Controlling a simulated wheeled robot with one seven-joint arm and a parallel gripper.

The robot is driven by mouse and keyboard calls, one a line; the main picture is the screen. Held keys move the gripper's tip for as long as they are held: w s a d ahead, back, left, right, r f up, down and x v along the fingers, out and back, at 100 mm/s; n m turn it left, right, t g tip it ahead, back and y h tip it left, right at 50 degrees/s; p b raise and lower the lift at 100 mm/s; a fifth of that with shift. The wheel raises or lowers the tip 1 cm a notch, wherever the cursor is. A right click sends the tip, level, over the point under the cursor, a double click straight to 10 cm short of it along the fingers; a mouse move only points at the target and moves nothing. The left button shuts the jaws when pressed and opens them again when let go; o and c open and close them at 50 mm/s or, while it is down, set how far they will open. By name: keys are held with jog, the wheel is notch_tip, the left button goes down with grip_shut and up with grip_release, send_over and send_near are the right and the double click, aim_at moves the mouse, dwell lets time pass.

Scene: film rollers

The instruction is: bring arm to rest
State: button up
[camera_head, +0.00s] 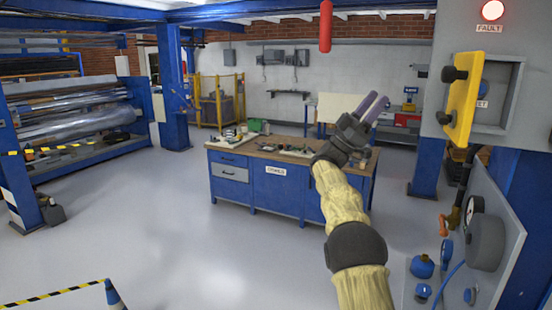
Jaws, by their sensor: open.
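My arm rises from the bottom right in a yellowish sleeve with dark joint bands. My gripper (375,106) is raised at the arm's end, its two purplish-grey fingers pointing up and to the right. The fingers are apart and nothing shows between them. In the picture the gripper overlaps the right end of a blue workbench (261,193); it appears held up in the air, touching nothing.
At right stand a grey control panel (447,105) with a yellow open cover (461,98) and a lit red fault lamp (492,10), with gauges and valves below. A film roller machine (85,125) is at left. The grey floor (150,220) between is clear.

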jog(key=w+a+f+n+t+y, duration=0.1)
jog(key=w+f+n+t+y, duration=0.25)
jog(key=n+t+y, duration=0.75)
jog(key=w+a+f+n+t+y, duration=0.1)
jog(key=w+f+n+t+y, duration=0.4)
jog(key=n+t, duration=0.6)
jog(key=s+a+f+g+y, duration=0.25)
jog(key=f+y, duration=0.25)
jog(key=f, duration=0.3)
jog(key=s+a+f+g+y, duration=0.2)
jog(key=s+f+y, duration=0.2)
jog(key=f+y, duration=0.3)
jog(key=s+a+f+g, duration=0.1)
jog(key=s+f+g, duration=0.3)
jog(key=s+f, duration=0.4)
jog(key=s+a+f+m+g+y, duration=0.1)
jog(key=s+f+g, duration=0.3)
jog(key=s, duration=1.2)
jog(key=s+a+f+m+g+b, duration=0.1)
jog(key=s+f+g, duration=0.4)
jog(key=s+f, duration=0.6)
jog(key=shift+s+a+f, duration=0.25)
jog(key=shift+s+f, duration=0.1)
jog(key=shift+s, duration=0.35)
